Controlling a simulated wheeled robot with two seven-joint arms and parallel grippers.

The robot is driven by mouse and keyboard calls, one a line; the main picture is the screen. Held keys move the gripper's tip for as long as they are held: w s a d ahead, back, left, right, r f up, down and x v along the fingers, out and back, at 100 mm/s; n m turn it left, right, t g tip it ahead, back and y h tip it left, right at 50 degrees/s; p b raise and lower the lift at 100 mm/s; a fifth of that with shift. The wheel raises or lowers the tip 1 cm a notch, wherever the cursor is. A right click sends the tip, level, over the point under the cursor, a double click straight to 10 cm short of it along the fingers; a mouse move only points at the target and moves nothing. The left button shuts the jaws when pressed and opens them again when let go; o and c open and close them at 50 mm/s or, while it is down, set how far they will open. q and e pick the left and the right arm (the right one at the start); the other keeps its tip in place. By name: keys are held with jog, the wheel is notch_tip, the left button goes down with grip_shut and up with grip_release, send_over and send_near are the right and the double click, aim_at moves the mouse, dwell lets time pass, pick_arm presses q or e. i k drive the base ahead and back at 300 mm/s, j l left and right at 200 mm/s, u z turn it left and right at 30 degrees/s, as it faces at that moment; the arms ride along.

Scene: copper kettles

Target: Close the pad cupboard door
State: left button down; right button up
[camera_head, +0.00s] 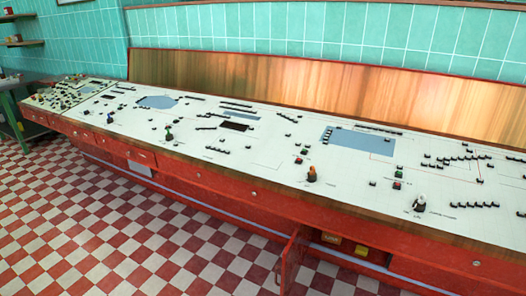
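A red cupboard door (293,257) stands open at the front of the long console, in the lower middle of the head view. It swings outward over the floor, seen nearly edge-on, with a small handle (277,268) on its left side. The opening lies to the right of the door, and two small yellowish items, one at the left (331,238) and one further right (361,250), show inside. The door's lower part is cut off by the picture's bottom edge. Neither of my grippers is in view.
The long console (225,160) has a white top with many small dark knobs and blue panels, and a red front. A wooden backboard (300,85) stands behind it. The checkered floor (120,235) at the lower left is clear. A green-legged table (14,115) stands at the far left.

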aim_at(294, 254)
jog(key=j+z, duration=0.15)
jog(key=z, duration=0.55)
jog(key=j+z, duration=0.4)
jog(key=j, duration=0.4)
jog(key=j+z, duration=0.4)
jog(key=j, duration=0.95)
jog(key=k+j, duration=0.1)
jog(key=j, duration=0.45)
jog(key=i+l+u, duration=0.2)
jog(key=i, duration=0.3)
jog(key=i+u, duration=0.15)
jog(key=i, duration=0.35)
